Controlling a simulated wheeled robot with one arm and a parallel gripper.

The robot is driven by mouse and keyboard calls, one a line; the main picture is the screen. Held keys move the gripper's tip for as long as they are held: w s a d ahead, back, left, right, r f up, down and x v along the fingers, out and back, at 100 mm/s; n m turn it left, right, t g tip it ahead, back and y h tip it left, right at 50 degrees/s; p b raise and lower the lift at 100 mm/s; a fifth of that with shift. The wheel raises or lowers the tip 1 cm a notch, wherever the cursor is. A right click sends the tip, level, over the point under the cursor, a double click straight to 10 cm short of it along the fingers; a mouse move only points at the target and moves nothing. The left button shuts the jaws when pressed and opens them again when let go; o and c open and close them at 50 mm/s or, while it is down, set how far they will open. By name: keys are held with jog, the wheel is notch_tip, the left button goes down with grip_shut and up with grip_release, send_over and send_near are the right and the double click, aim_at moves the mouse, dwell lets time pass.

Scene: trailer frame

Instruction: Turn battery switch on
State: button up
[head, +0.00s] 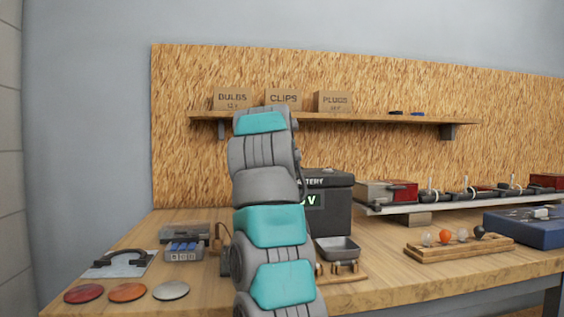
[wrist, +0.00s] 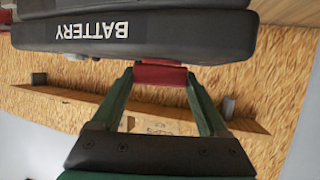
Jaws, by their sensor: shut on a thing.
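The black battery box (head: 338,222) stands on the workbench behind my arm in the head view. My arm hides its left part, and part of a green lit readout ending in "V" shows on its front. In the wrist view the battery (wrist: 200,32) is upside down across the top, with its "BATTERY" label readable. My gripper (wrist: 160,78) has its green fingers on both sides of a red block (wrist: 160,72), which looks like the battery switch handle, and is shut on it. In the head view my gripper is hidden behind my arm. The switch's position cannot be told.
A shelf (head: 350,118) with labelled boxes hangs above the battery. A grey tray (head: 338,249) sits in front of it. A bulb rack (head: 460,246), a blue case (head: 530,228) and a raised light bar (head: 400,209) stand to the right. Coloured discs (head: 127,292) lie front left.

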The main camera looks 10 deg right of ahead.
jog(key=shift+r, duration=0.1)
jog(key=shift+a+m+g+h+p, duration=0.1)
jog(key=shift+m+g+h+p, duration=0.2)
jog(key=shift+m+h+p, duration=0.6)
jog(key=shift+m+h, duration=0.3)
jog(key=shift+h, duration=0.1)
jog(key=o, duration=1.2)
jog(key=shift+o, duration=0.2)
jog(key=shift+s, duration=0.15)
jog(key=v, duration=0.7)
jog(key=shift+a+r+b, duration=0.2)
jog(key=shift+b, duration=0.15)
jog(key=shift+s, duration=0.1)
